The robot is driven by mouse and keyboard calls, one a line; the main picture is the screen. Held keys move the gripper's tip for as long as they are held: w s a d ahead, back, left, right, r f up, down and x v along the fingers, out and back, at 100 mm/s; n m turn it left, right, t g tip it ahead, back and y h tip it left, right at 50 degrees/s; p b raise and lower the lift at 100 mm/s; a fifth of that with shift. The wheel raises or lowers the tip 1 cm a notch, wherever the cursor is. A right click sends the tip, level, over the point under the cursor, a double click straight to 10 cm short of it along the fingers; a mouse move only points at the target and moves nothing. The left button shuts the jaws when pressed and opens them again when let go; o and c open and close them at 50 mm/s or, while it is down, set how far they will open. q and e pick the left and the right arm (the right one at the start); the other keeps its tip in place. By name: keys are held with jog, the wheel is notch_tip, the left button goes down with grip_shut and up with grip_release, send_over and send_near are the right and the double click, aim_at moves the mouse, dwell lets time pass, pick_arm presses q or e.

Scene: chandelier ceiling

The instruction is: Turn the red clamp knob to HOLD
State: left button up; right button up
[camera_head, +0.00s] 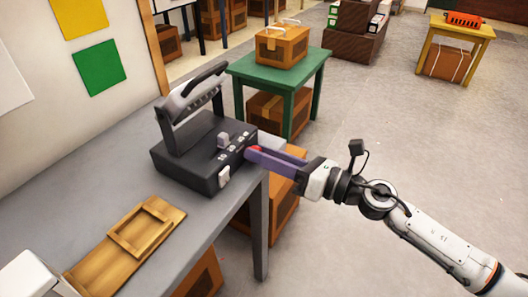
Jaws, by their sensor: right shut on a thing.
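A dark box-shaped device (190,165) with a raised lever arm (195,92) stands on the grey table. Its front carries small white markings too small to read, and pale knobs or switches (223,140). The red clamp knob (255,149) shows as a small red patch at the device's right end, mostly hidden by my fingers. My right gripper (251,154), with purple fingers, reaches in from the right and is shut on the red knob. Which way the knob points cannot be told.
A wooden frame on a board (140,230) lies on the grey table (215,215), in front of the device. More boxes sit below the tables. Open floor lies to the right.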

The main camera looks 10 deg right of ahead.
dwell(0.3)
jog(key=o, duration=1.1)
jog(key=shift+c, duration=0.2)
jog(key=shift+s+d, duration=0.1)
jog(key=shift+d, duration=0.05)
jog(key=b+v, duration=0.1)
jog(key=v, duration=0.9)
jog(key=shift+b, duration=0.4)
